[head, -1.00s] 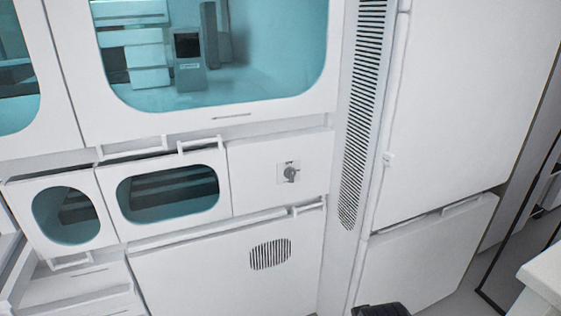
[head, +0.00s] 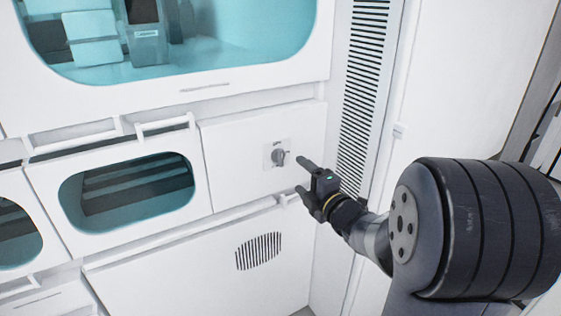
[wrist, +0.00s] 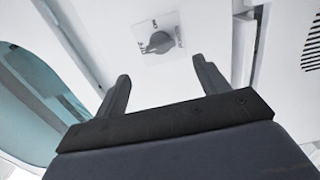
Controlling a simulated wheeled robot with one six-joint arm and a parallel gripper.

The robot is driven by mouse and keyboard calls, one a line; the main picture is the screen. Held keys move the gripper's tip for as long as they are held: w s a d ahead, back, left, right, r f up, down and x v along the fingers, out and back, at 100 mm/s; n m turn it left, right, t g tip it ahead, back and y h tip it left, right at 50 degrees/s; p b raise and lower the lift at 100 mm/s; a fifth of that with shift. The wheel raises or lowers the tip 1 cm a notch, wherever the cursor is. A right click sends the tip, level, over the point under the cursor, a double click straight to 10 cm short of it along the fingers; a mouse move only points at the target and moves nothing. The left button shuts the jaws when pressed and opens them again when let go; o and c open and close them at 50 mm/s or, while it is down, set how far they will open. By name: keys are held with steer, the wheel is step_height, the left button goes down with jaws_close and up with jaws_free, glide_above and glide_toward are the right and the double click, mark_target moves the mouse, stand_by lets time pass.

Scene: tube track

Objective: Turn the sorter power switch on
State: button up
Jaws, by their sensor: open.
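The power switch (head: 279,157) is a grey rotary knob on a small light plate, set in a white panel. In the wrist view the knob (wrist: 158,43) shows beyond my fingers, with small lettering around it that I cannot fully read. My gripper (head: 304,178) is open and empty, just right of and below the knob in the head view. In the wrist view my two fingers (wrist: 163,83) stand apart, with the knob between and beyond their tips. They appear clear of the knob.
A handle rail (head: 235,215) runs below the switch panel. A teal-windowed door (head: 135,192) is at left, with a large teal window (head: 200,45) above. Slotted vents are at right (head: 362,90) and below (head: 258,251).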

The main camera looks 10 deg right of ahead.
mark_target(282, 159)
steer(key=x, duration=0.9)
steer(key=shift+w+a, duration=0.15)
steer(key=shift+w, duration=0.2)
steer(key=shift+c, duration=0.5)
steer(key=c, duration=0.9)
